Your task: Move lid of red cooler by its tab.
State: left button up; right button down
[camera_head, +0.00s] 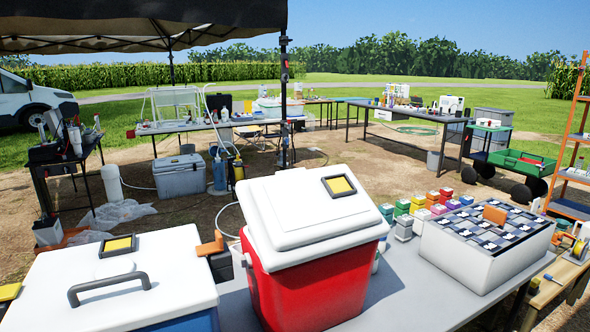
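The red cooler (315,295) stands on the grey table in the middle foreground. Its white lid (300,222) lies on top, covering the opening. The lid carries a yellow square in a dark frame (339,186) near its far right corner. I cannot make out a clear tab on this lid. An orange angled piece (211,245) shows to the left of the red cooler, by the neighbouring white lid; I cannot tell what it is fixed to. Neither of my grippers is in view.
A blue cooler with a white lid (165,270) and dark handle stands at left. A white box (470,262) with a checkered top and orange tab stands at right. Several small coloured containers (418,204) are behind. Bare grey tabletop (420,285) lies between red cooler and white box.

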aim_at(293, 216)
jog(key=i+l, duration=0.15)
jog(key=l, duration=0.25)
jog(key=i+l, duration=0.1)
jog(key=l, duration=0.25)
jog(key=i+l, duration=0.15)
jog(key=l, duration=0.25)
jog(key=i+l, duration=0.15)
jog(key=l, duration=0.2)
